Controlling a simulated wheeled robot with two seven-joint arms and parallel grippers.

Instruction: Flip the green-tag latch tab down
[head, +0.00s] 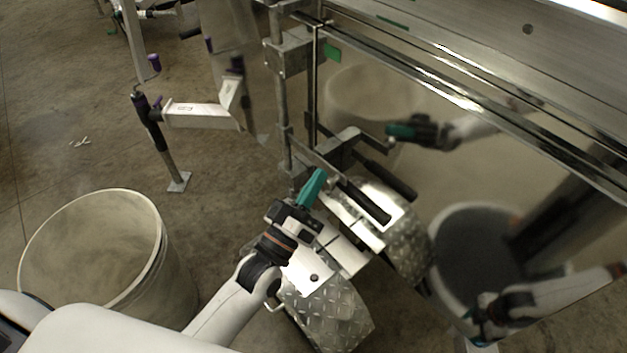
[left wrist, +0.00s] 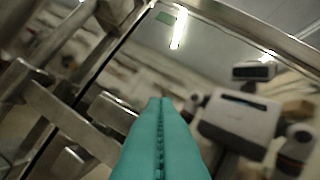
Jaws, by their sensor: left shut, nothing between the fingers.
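The shiny trailer panel (head: 430,100) carries a green tag (head: 333,50) near its upper left corner; a green tag also shows in the left wrist view (left wrist: 165,18). Below that tag, a metal latch bar with a black grip (head: 362,200) juts from the panel's left edge. Which part is the tab is hard to tell. My left gripper (head: 314,186), with teal fingers, is shut and empty just left of the black grip. Its shut fingers fill the middle of the left wrist view (left wrist: 160,135). Contact with the latch cannot be told.
A large pale bin (head: 95,245) stands at the left. A diamond-plate fender (head: 330,310) lies below my left gripper. A white bracket (head: 200,115) and jack post are further left. The panel mirrors my arm. A white arm at lower right may be mine or a reflection.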

